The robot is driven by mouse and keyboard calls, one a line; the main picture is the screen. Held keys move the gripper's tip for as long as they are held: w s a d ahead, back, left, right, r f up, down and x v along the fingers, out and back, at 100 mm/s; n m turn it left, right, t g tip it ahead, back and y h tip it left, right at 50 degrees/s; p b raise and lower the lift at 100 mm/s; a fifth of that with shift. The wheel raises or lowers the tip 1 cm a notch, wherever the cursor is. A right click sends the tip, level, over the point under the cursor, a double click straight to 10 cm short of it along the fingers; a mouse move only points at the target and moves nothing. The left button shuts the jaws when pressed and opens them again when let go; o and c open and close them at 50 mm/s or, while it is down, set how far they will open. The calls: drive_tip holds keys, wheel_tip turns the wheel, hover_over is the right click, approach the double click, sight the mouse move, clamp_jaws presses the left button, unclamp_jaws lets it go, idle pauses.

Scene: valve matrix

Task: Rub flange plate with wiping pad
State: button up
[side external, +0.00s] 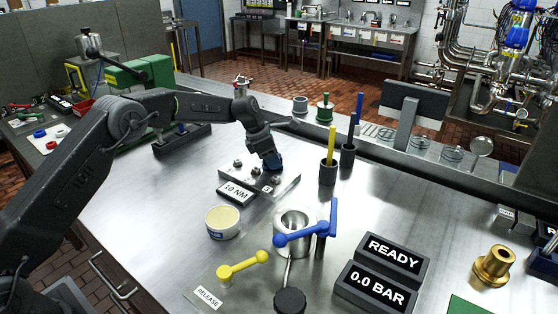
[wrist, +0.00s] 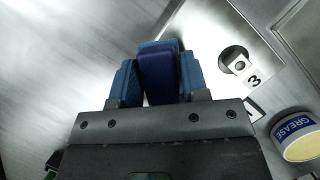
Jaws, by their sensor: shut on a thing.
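The flange plate (side external: 284,184) is a flat grey metal plate with several bolts, lying on the steel bench in the side view. Part of the plate (wrist: 217,38) shows in the wrist view, with a dark round hole and a tag marked 3. My gripper (side external: 272,166) is low over the plate's far side. In the wrist view, its blue fingers (wrist: 158,78) are shut on a dark blue block, the wiping pad (wrist: 157,72). The pad's underside is hidden, so I cannot tell whether it touches the plate.
A 10 NM block (side external: 237,191) sits at the plate's front edge. A grease tub (side external: 222,223) stands nearer the camera. A steel cup (side external: 293,235), a blue lever (side external: 333,218) and a dark holder with a yellow stick (side external: 328,173) stand to the right.

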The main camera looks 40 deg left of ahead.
sight(256, 157)
drive_tip(key=shift+a, duration=3.95)
wheel_tip(256, 157, up, 8)
drive_tip(key=shift+d, duration=0.1)
